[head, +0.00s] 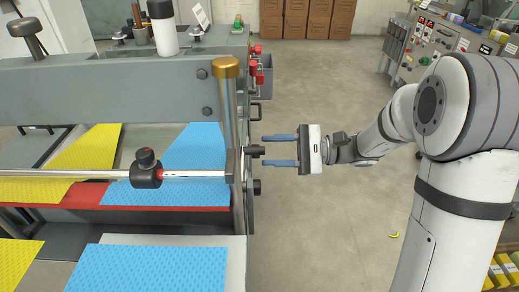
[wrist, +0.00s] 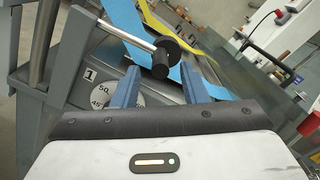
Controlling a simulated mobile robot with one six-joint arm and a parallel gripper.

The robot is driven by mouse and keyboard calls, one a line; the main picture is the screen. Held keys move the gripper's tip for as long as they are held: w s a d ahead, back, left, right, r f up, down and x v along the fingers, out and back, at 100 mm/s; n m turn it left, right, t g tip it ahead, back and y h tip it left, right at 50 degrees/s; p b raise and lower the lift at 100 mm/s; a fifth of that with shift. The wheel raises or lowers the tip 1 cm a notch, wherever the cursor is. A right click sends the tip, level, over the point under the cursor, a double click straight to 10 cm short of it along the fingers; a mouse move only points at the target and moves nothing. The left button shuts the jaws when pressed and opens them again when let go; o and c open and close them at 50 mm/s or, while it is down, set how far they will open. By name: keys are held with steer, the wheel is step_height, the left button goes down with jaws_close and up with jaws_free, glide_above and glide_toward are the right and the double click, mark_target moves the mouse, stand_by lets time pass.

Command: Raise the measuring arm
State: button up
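A silver horizontal rod (head: 70,174) with a black clamp and knob (head: 147,170) crosses the machine; I take it for the measuring arm, but cannot be sure. Its right end meets an upright post (head: 227,110) with a brass cap. A short black handle (head: 254,151) sticks out from the machine's right side. My gripper (head: 265,150) is open, its blue fingers pointing left, one on each side of the handle's line. In the wrist view, a black knob (wrist: 160,68) shows near and between the fingertips (wrist: 160,82), with no clear contact. The handle's link to the rod is hidden.
Blue sheets (head: 150,268) and yellow sheets (head: 15,258) lie on the machine bed. Red-capped fittings (head: 254,70) sit on the machine's far right side. Open floor (head: 325,225) lies right of the machine.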

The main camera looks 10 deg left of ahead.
mark_target(261, 151)
steer(key=shift+x, duration=1.6)
steer(key=shift+c, duration=0.3)
jaws_close()
